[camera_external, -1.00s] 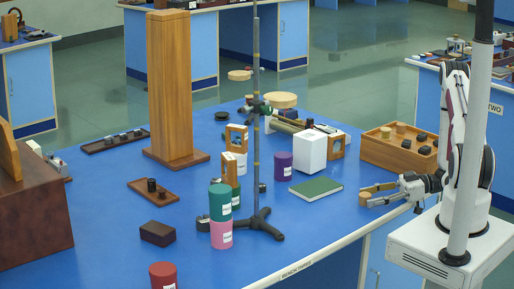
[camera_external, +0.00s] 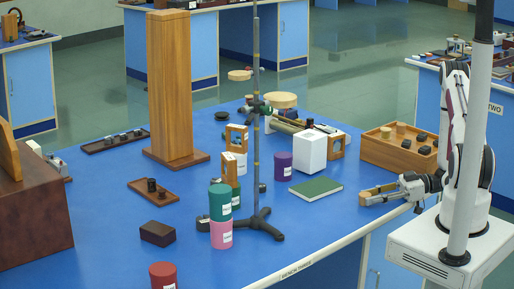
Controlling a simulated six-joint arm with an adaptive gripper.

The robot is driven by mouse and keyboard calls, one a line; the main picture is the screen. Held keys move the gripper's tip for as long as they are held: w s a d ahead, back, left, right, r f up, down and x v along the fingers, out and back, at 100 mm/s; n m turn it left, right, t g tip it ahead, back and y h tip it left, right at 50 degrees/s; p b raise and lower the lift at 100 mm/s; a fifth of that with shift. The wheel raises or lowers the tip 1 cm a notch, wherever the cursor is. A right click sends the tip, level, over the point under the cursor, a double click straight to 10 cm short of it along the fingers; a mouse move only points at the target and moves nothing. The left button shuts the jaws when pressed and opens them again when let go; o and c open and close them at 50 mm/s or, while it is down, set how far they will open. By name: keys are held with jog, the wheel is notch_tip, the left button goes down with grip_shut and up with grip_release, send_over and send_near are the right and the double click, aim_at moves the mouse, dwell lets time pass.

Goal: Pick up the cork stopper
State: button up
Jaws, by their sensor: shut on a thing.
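The cork stopper (camera_external: 370,194) is a small tan piece at the right end of the blue bench, near its front edge. My gripper (camera_external: 368,197) reaches in from the right, low over the bench, and is shut on the cork stopper. The fingers lie on either side of it and partly hide it. I cannot tell whether the stopper still touches the bench top.
A green book (camera_external: 316,188) lies left of my gripper. A wooden tray (camera_external: 385,158) with several small pieces stands behind it. A white block (camera_external: 312,152), a purple cylinder (camera_external: 283,166) and a stand with a pole (camera_external: 257,120) are further left.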

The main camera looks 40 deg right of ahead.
jog(key=shift+r, duration=0.2)
notch_tip(320, 180, up, 10)
jog(key=shift+f, duration=0.2)
dwell(0.6)
jog(key=shift+a, duration=0.2)
dwell(0.5)
